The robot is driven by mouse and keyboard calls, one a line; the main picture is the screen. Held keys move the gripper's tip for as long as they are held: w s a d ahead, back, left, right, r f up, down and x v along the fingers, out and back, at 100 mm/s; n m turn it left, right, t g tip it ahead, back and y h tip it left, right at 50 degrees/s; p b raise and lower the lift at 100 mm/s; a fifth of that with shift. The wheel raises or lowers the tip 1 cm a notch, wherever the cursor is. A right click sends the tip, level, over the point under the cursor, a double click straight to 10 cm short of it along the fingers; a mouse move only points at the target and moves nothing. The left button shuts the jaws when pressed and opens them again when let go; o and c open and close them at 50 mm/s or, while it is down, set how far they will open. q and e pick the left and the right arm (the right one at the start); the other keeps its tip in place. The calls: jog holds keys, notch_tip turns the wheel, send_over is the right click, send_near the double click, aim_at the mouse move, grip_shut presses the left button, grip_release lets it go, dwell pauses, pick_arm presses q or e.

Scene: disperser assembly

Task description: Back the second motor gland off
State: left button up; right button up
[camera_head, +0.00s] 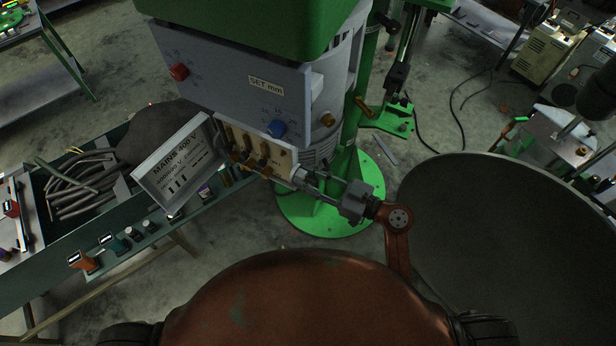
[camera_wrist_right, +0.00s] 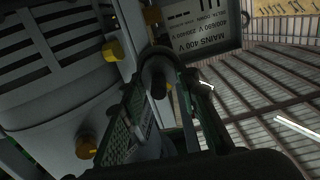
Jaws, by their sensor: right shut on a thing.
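The motor's open terminal box (camera_head: 283,160) shows several brass terminals in the head view. My right gripper (camera_head: 305,180) reaches its lower right side from the right, with its fingers shut there. In the right wrist view the right gripper (camera_wrist_right: 160,85) is closed around a dark, rounded piece (camera_wrist_right: 158,72), which I take to be the second motor gland. The fingers hide most of it, and its thread cannot be made out. A brass fitting (camera_head: 327,119) sits on the housing above, clear of the gripper. My left gripper is not in view.
The open cover marked MAINS 400 V (camera_head: 180,165) stands left of the terminals. The green column base (camera_head: 330,222) is below the gripper. A bin of grey hoses (camera_head: 85,185) is at left.

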jog(key=c, duration=0.5)
